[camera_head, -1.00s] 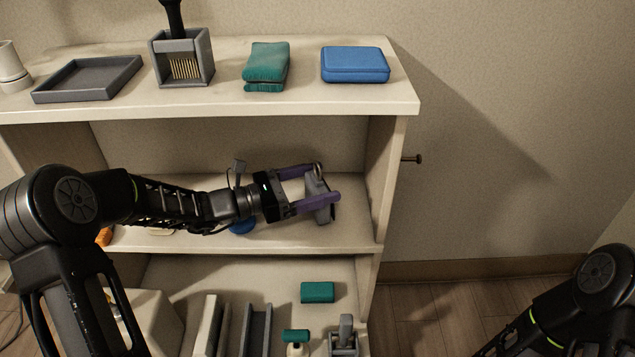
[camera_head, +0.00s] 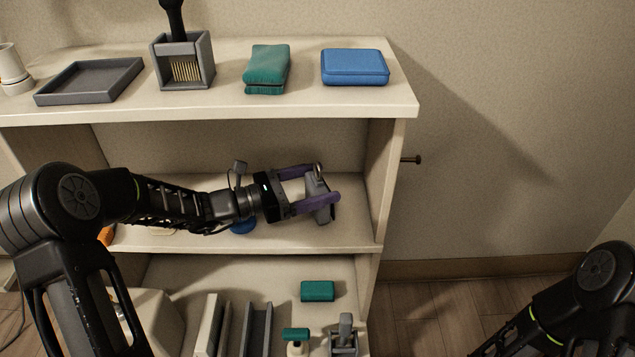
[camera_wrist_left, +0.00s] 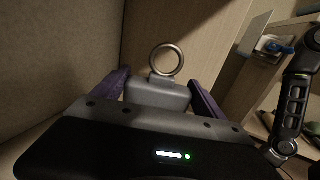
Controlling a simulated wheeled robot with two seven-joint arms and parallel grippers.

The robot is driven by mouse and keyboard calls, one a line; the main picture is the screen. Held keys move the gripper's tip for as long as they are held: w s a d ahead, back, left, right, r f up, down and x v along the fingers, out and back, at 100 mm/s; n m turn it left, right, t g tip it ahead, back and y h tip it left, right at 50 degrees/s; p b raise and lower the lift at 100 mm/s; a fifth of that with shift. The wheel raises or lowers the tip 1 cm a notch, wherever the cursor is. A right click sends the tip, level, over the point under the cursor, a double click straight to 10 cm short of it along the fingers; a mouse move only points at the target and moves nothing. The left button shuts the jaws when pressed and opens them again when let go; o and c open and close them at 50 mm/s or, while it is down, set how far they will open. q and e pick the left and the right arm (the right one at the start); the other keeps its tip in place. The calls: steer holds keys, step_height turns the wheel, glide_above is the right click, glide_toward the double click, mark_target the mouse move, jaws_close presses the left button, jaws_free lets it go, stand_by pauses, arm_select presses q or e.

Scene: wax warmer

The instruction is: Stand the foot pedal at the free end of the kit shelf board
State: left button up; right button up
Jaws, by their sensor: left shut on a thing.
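The grey foot pedal (camera_head: 319,198) is between the purple fingers of my left gripper (camera_head: 318,190), at the right end of the middle shelf board (camera_head: 345,233). In the left wrist view the pedal (camera_wrist_left: 158,94) shows as a grey block with a metal ring on top, with a purple finger on each side. My left gripper (camera_wrist_left: 158,92) is shut on it. The pedal looks close to the board, but I cannot tell whether its base touches. My right arm shows at the lower right of the head view; its gripper is out of view.
The right side panel (camera_head: 384,180) stands close to the pedal. A blue round thing (camera_head: 243,227) lies under my left wrist. The top board holds a grey tray (camera_head: 90,80), a teal cloth (camera_head: 267,68) and a blue case (camera_head: 355,66). A teal box (camera_head: 317,291) lies below.

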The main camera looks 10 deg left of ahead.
arm_select(q)
steer(key=shift+f+b, duration=0.35)
steer(key=shift+f, duration=0.2)
stand_by(0.7)
steer(key=o, duration=1.5)
steer(key=shift+s+a, duration=0.1)
steer(key=shift+p+v, duration=1.3)
steer(key=shift+v, duration=2.6)
